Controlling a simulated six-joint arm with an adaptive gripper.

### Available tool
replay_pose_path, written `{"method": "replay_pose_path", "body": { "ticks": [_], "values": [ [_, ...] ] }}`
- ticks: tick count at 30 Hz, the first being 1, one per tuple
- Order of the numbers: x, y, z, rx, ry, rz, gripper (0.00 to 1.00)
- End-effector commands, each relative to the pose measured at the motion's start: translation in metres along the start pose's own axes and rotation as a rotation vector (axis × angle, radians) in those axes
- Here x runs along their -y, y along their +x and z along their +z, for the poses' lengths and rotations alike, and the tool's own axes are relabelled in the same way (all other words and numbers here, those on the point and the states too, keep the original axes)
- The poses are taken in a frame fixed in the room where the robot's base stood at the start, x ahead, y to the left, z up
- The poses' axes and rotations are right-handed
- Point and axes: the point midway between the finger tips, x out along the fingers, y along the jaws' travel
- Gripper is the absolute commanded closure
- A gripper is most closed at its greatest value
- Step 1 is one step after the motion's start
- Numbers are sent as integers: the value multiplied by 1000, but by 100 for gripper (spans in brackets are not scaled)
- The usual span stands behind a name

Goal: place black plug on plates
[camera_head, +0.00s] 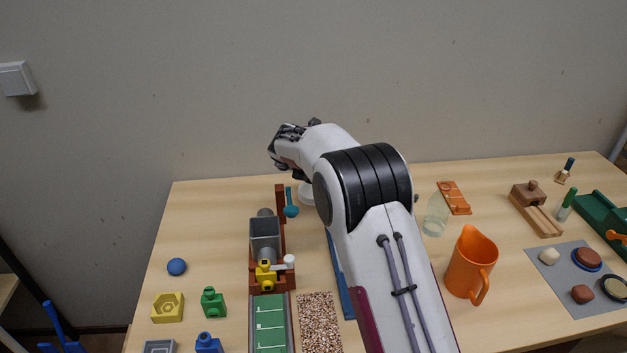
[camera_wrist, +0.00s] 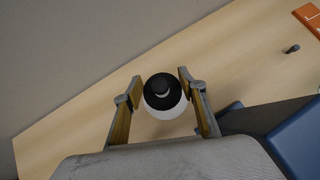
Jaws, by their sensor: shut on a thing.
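The black plug (camera_wrist: 162,88) is round and dark and sits between the two fingertips of my gripper (camera_wrist: 160,84) in the wrist view. My gripper is shut on it. A round white thing (camera_wrist: 168,111) shows directly below the plug; I cannot tell whether they touch. In the head view my gripper (camera_head: 286,137) is raised near the back wall, and the plug is hidden there. A white round thing (camera_head: 306,196), perhaps the plates, stands on the table under my arm, partly covered by it.
A grey mat (camera_head: 560,287) holds round pieces.

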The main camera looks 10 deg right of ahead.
Motion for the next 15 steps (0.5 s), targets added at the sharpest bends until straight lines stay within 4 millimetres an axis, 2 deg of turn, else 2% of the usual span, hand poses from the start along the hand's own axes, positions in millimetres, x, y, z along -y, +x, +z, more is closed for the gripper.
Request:
{"method": "replay_pose_path", "body": {
  "ticks": [8, 15],
  "values": [
    [0, 3, -4, -1, 0, 0, 83],
    [0, 20, -21, -2, -1, -1, 84]
  ]
}}
